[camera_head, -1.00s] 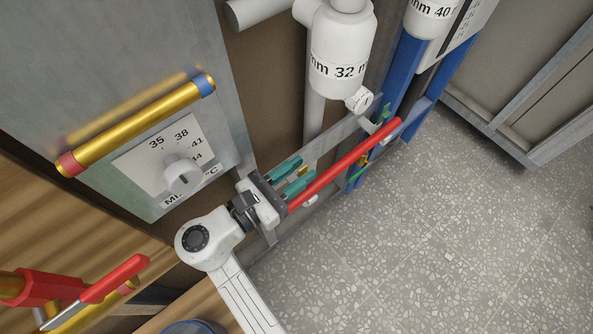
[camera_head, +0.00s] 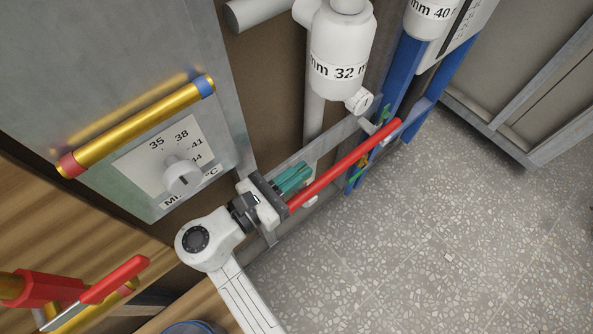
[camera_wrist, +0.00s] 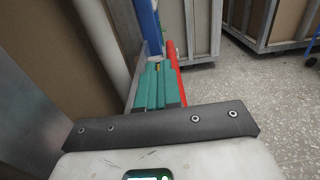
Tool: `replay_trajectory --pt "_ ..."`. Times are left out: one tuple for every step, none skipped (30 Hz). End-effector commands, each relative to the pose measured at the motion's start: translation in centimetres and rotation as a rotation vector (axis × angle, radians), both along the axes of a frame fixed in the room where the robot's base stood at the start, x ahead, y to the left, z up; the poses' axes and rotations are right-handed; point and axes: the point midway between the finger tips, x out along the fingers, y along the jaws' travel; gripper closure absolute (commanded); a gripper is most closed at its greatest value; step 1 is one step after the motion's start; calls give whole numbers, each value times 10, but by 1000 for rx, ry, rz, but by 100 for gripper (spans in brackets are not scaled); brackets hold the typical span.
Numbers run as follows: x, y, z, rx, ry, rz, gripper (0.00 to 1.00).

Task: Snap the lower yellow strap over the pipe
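In the wrist view, a small yellow piece of the lower strap (camera_wrist: 157,66) shows at the tips of the closed fingers (camera_wrist: 159,86). The fingers look shut on that strap. Most of the strap is hidden by the fingers, so I cannot tell how it sits around the pipe. In the head view the strap is hidden.
A red bar (camera_head: 345,163) runs close beside my gripper on the right. A grey metal rail (camera_head: 335,140) lies behind the fingers. Blue posts (camera_head: 403,72) stand beyond. A panel with a dial (camera_head: 181,177) and yellow handle (camera_head: 135,127) is left. Speckled floor (camera_head: 450,230) is open at right.

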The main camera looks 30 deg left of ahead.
Motion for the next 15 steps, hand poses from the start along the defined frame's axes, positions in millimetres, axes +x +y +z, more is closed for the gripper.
replay_trajectory --pt "0 -1 0 8 -3 0 100" --pt "0 -1 0 14 -5 0 100" --pt "0 -2 0 25 -9 0 100" --pt "-1 -3 0 35 -12 0 100" --pt "-1 -3 0 46 -16 0 100" --pt "-1 -4 0 64 -22 0 100" --pt "-2 -5 0 79 -28 0 100" --pt "-2 -6 0 98 -33 0 100" --pt "-2 -8 0 122 -42 -1 100" --pt "-3 -9 0 143 -49 -1 100" --pt "-3 -10 -1 165 -56 -1 100" --pt "-4 -12 -2 196 -67 -1 100" --pt "-4 -14 -2 220 -76 -1 100" --pt "-5 -16 -3 247 -85 -2 100" --pt "-6 -17 -3 281 -97 -1 100"
